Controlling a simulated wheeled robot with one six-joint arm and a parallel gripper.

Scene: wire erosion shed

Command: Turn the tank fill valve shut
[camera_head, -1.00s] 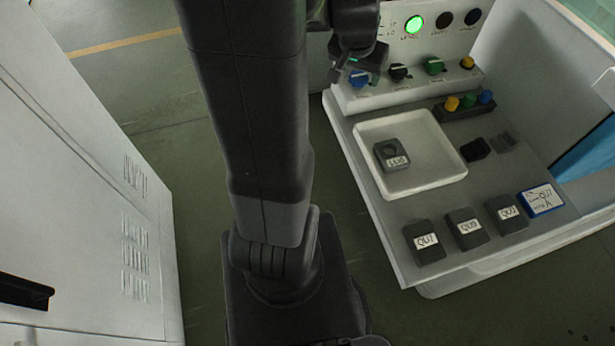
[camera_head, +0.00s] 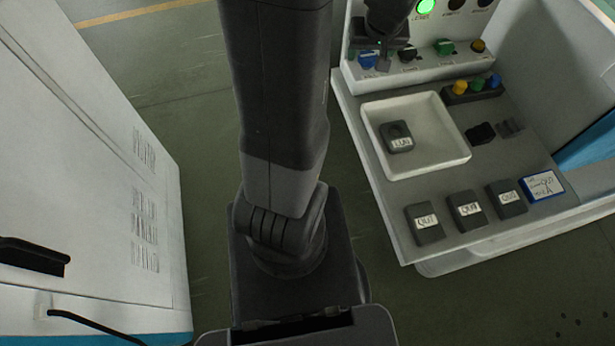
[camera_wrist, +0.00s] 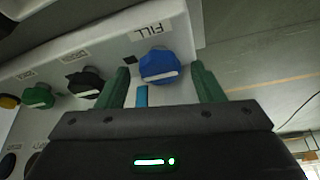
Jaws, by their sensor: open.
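The tank fill valve is a blue knob (camera_wrist: 160,66) with a white pointer bar, under a label reading FILL, in the wrist view. It also shows in the head view (camera_head: 368,60) at the left end of the knob row. My gripper (camera_wrist: 166,85) is open, its two green fingers on either side of the blue knob in the wrist view. I cannot tell whether either finger touches it. In the head view my gripper (camera_head: 383,55) is a dark shape over the panel, its fingers hard to make out.
A black knob (camera_head: 407,53) and a green knob (camera_head: 444,47) sit to the right of the blue one. A green lamp (camera_head: 426,7) glows above them. A white tray (camera_head: 455,150) and several dark blocks lie on the bench. A white cabinet (camera_head: 90,170) stands at left.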

